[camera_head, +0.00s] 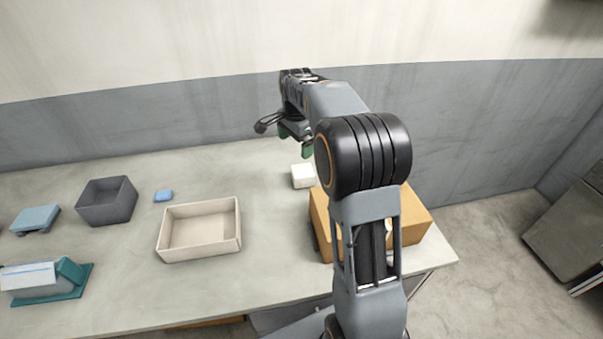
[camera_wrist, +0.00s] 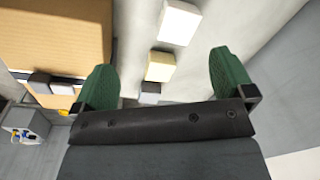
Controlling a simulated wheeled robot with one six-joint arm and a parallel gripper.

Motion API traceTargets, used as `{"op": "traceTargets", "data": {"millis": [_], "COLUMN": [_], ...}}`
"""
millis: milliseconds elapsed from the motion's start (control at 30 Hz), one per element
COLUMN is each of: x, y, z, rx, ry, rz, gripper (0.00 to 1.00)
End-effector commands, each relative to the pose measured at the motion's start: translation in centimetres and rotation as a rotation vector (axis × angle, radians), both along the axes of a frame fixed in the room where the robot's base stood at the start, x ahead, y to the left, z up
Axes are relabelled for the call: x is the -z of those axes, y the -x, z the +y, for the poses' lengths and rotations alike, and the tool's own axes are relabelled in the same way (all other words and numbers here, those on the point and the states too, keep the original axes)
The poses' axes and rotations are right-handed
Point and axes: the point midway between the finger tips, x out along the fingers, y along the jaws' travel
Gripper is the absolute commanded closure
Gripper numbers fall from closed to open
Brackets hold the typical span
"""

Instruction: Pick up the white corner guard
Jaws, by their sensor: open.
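A small white block-like piece (camera_head: 302,177), which looks like the white corner guard, lies on the table left of the cardboard box in the head view. My gripper (camera_head: 296,143) is above and just behind it in that picture, pointing down. In the wrist view my gripper (camera_wrist: 164,70) has its two green fingers wide apart with nothing held. A white piece (camera_wrist: 179,22) shows beyond the fingertips, and a cream piece (camera_wrist: 160,67) and a small grey piece (camera_wrist: 150,88) show between them. I cannot tell which of these matches the head view's piece.
The cardboard box (camera_head: 413,212) stands close right, partly behind my arm; it fills the upper left of the wrist view (camera_wrist: 55,35). A cream tray (camera_head: 200,255), grey bin (camera_head: 107,203), blue block (camera_head: 163,196) and blue stand (camera_head: 36,217) sit left. The table's back middle is clear.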

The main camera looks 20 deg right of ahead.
Motion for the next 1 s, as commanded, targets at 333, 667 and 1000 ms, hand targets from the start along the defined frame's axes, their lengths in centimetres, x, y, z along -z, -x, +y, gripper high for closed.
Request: {"op": "traceTargets", "data": {"millis": [333, 667, 1000], "x": [3.8, 9.1, 12.7], "y": [-5.9, -6.4, -6.4], "z": [-3.8, -4.1, -4.1], "rx": [0.417, 0.469, 0.467], "ry": [-0.030, -0.031, -0.031], "rz": [0.073, 0.083, 0.079], "gripper": [0.00, 0.00, 0.00]}}
